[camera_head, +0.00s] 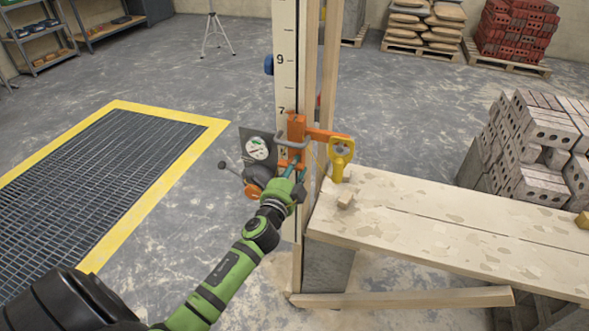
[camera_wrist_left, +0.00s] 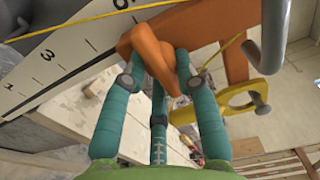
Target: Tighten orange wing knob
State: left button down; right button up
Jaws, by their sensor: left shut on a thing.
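The orange wing knob (camera_wrist_left: 150,50) sits between my left gripper's teal fingers in the left wrist view, in front of the white numbered staff (camera_wrist_left: 50,65). My left gripper (camera_wrist_left: 160,65) is shut on the knob, with fingers on both sides of it. In the head view my left gripper (camera_head: 294,171) reaches up to the orange clamp (camera_head: 297,128) on the upright staff (camera_head: 285,45). The knob is mostly hidden there by the fingers. My right gripper is not in view.
A yellow hook-like piece (camera_head: 341,155) hangs at the clamp's right, above the plank bench (camera_head: 450,220). A grey plate with a round dial (camera_head: 257,148) is close on the left. Grey bricks (camera_head: 530,145) stand at right. A floor grate (camera_head: 90,185) lies at left.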

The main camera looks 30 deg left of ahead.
pick_arm(q)
jog(key=shift+w+r, duration=0.1)
jog(key=shift+r, duration=0.1)
dwell(0.3)
jog(key=c, duration=1)
grip_release()
jog(key=shift+d+f, duration=0.1)
jog(key=shift+s+f, duration=0.15)
jog(key=shift+s, duration=0.2)
jog(key=v, duration=1.1)
jog(key=shift+s, duration=0.15)
